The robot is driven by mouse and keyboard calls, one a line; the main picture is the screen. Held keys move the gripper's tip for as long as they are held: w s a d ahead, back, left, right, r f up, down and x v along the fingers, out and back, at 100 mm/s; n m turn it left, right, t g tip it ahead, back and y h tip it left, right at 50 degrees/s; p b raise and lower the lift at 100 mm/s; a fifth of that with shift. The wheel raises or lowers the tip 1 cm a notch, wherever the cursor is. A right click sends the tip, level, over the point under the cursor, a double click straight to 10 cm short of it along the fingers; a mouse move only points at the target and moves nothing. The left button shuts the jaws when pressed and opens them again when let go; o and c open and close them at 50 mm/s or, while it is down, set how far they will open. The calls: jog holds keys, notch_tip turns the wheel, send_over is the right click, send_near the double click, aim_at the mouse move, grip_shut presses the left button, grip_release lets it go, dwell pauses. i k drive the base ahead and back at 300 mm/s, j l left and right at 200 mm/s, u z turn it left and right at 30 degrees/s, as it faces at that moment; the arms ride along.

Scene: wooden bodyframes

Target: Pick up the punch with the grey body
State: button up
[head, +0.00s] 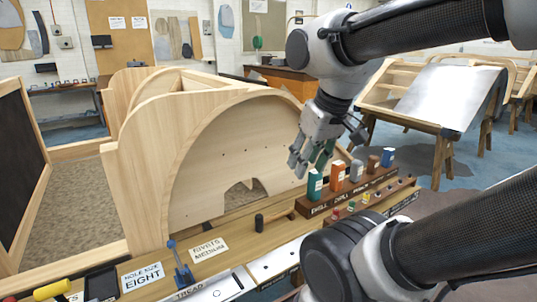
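A grey-bodied tool (357,172), which looks like the punch, stands upright in a dark wooden rack (345,195) on the bench. It stands between an orange block-shaped tool and a brown one. My gripper (308,164) hangs above the rack's left end, to the left of the grey tool and apart from it. Its fingers look spread. A green shape shows by the right finger; I cannot tell whether it is part of the gripper or something behind it.
Teal (315,186), orange (337,177), brown (373,165) and blue (387,158) tools share the rack. Small coloured pieces sit in a lower row in front. A hammer (271,219) lies left of the rack. A curved wooden frame (150,170) rises behind the bench.

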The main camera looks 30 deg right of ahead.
aim_at(356, 169)
jog(key=z, duration=1.4)
